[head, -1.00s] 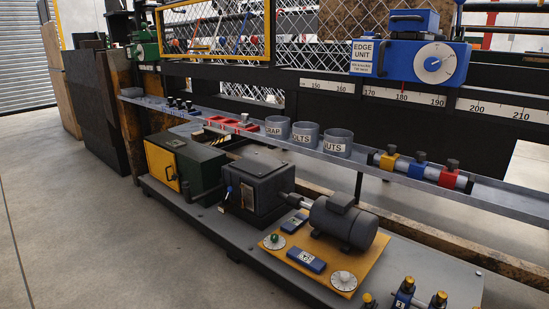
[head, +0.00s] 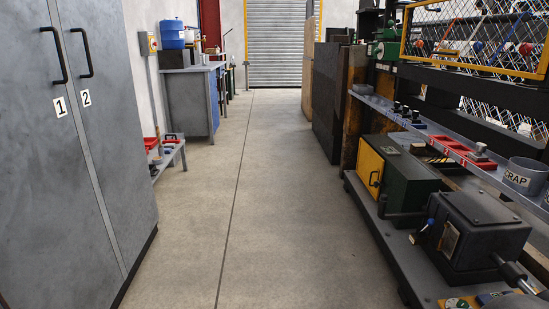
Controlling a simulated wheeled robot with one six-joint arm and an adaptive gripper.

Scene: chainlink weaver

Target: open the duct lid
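I cannot pick out a duct lid for sure in the head view. A dark green box (head: 414,174) with a yellow front door (head: 370,169) and a dark handle stands on the machine's lower deck at the right. The yellow door looks shut. A black box (head: 485,214) with a flat closed top stands nearer on the same deck, with a shaft leaving its right side. My gripper is not in view.
A clear concrete aisle (head: 235,200) runs to a roller shutter (head: 286,45). Grey lockers (head: 90,200) marked 1 and 2 line the left, with a low bench (head: 172,152) and workbench (head: 190,97) beyond. The machine's shelf (head: 440,133) holds red trays and a SCRAP cup (head: 524,176).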

